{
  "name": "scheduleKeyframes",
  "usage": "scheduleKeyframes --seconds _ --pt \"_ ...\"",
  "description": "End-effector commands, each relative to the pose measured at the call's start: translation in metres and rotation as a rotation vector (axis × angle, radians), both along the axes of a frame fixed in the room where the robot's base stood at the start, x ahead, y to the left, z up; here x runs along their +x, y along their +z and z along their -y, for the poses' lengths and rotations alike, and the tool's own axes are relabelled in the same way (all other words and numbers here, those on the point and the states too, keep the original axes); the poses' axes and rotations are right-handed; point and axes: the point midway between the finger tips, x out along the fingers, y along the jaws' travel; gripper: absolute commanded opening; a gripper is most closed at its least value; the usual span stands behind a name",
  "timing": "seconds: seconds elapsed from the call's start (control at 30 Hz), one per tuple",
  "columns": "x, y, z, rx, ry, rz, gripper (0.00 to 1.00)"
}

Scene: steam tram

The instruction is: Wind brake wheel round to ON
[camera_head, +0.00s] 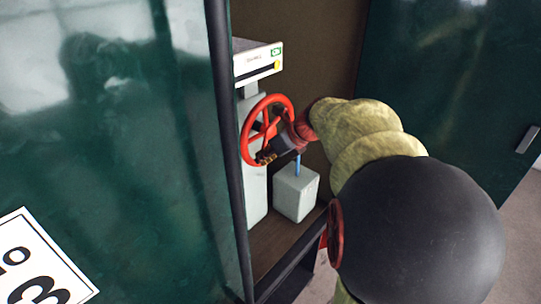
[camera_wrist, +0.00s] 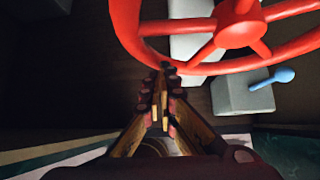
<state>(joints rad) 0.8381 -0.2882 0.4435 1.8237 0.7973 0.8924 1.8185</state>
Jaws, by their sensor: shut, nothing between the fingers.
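The red brake wheel (camera_head: 247,130) stands upright on a pale grey post inside the dark cabin opening, in the head view. In the wrist view its hub and spokes (camera_wrist: 239,26) fill the top right, and its rim crosses just beyond my fingertips. My gripper (camera_head: 264,158) is at the lower part of the rim. In the wrist view my gripper (camera_wrist: 161,88) is shut with its fingers together and empty. Its tips overlap the rim's near edge; I cannot tell whether they touch. A white indicator plate (camera_head: 255,62) above the wheel has a green label and a yellow marker at its right end.
A grey box (camera_head: 296,193) with a blue lever (camera_head: 298,166) stands below and right of the wheel. The lever's knob (camera_wrist: 285,75) also shows in the wrist view. A green panel (camera_head: 130,150) with a dark edge post bounds the opening at left; another green panel (camera_head: 455,90) is at right.

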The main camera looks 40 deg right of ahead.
Motion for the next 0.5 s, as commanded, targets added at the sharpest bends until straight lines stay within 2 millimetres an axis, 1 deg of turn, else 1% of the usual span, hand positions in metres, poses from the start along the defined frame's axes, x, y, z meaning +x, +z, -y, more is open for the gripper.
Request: scheduleKeyframes --seconds 0.03,0.2,0.5 --pt "0.004 0.012 0.001 -0.005 0.001 0.003 0.0" --pt "0.012 0.025 0.001 -0.003 -0.001 0.003 0.0" --pt "0.014 0.028 0.001 -0.003 -0.001 0.002 0.0"
